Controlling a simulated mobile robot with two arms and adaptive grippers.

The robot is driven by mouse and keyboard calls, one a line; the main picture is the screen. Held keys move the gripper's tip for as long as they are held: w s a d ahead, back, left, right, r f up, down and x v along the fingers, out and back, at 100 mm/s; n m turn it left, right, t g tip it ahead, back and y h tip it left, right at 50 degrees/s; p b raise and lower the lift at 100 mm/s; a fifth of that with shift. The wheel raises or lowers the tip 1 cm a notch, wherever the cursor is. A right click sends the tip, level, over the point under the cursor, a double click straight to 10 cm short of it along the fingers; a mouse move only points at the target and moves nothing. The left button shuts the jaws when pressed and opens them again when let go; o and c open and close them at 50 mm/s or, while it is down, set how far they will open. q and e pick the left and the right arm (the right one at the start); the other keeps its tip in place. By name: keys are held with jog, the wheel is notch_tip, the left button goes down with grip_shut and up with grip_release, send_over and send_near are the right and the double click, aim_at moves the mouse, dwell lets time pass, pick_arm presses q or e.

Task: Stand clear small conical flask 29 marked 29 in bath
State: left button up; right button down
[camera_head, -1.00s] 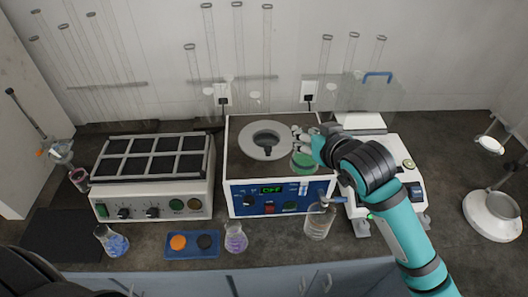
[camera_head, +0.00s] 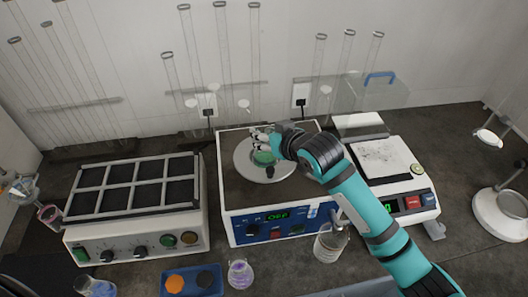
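A small clear conical flask with green liquid (camera_head: 264,157) is at my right gripper (camera_head: 261,142), whose fingers appear to close around its neck. The flask is over the round ring opening of the white bath with a blue front panel (camera_head: 232,192). I cannot tell whether its base touches anything. Its mark is too small to read. The bath's display reads OFF. A flask with purple liquid (camera_head: 240,274) stands in front of the bath, and one with blue liquid (camera_head: 98,287) is cut off at the lower left. My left gripper is not in view.
A block unit with dark wells (camera_head: 135,190) stands left of the bath. A white balance (camera_head: 395,170) is to the right. A clear bottle (camera_head: 328,245) and a blue tray (camera_head: 218,281) stand in front. Tall glass tubes line the wall behind.

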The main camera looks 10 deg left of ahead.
jog(key=shift+f, duration=0.85)
notch_tip(320, 180, down, 3)
jog(key=shift+f+p, duration=0.1)
jog(key=shift+p, duration=0.45)
jog(key=shift+f, duration=0.25)
jog(key=shift+f, duration=0.15)
jog(key=c, duration=1.2)
grip_release()
jog(key=shift+o, duration=0.2)
jog(key=b+v, duration=0.2)
jog(key=v, duration=1)
